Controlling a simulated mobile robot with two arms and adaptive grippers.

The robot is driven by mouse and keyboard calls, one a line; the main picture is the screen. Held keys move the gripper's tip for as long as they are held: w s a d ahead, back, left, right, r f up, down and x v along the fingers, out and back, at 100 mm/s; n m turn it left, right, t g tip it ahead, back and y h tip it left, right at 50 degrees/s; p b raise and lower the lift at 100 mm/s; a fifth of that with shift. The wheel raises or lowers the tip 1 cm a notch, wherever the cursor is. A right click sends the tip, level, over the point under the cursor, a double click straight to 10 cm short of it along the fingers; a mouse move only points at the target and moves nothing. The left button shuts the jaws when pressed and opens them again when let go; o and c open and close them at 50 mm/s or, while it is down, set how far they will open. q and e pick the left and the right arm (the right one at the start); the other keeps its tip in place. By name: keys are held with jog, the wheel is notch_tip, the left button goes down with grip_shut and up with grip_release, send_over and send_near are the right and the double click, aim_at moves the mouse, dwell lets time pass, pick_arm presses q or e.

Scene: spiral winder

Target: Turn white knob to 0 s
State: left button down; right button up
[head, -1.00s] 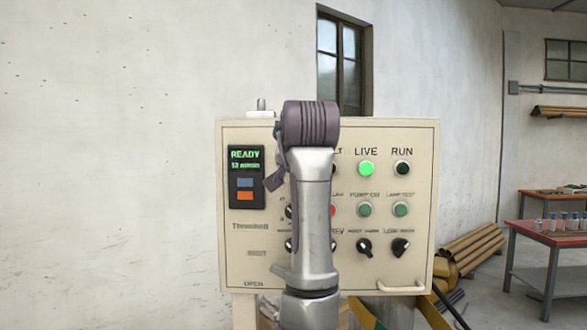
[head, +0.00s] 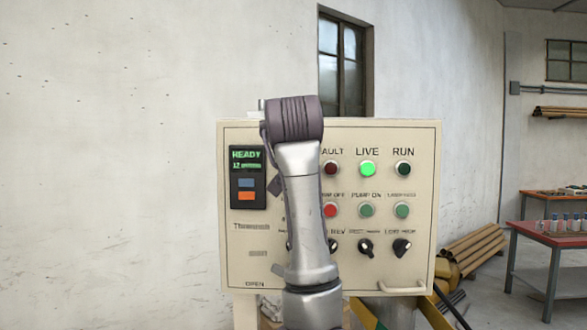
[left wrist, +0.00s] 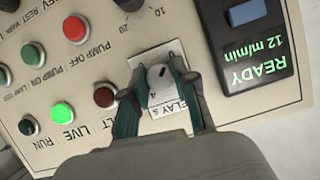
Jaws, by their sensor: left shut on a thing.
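The white knob (left wrist: 160,78) sits on a pale plate marked "DELAY s" on the control panel, seen upside down in the left wrist view. Numbers around it are partly hidden, so its exact setting cannot be told. My left gripper (left wrist: 158,70) has a finger on each side of the knob and is shut on it. In the head view my left arm covers the knob and most of the gripper. My right gripper is in neither view.
The cream panel (head: 245,270) also carries a display (head: 247,160) reading READY and 12 m/min, a lit green LIVE lamp (head: 367,169), several buttons and black selector knobs (head: 365,247). A handle (head: 402,288) sticks out at lower right. A red table (head: 555,235) stands farther right.

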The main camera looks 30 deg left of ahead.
pick_arm(q)
jog(key=c, duration=0.9)
grip_release()
jog(key=shift+w+f, duration=0.1)
jog(key=shift+w, duration=0.05)
jog(key=v, duration=1.2)
jog(key=shift+f, duration=0.1)
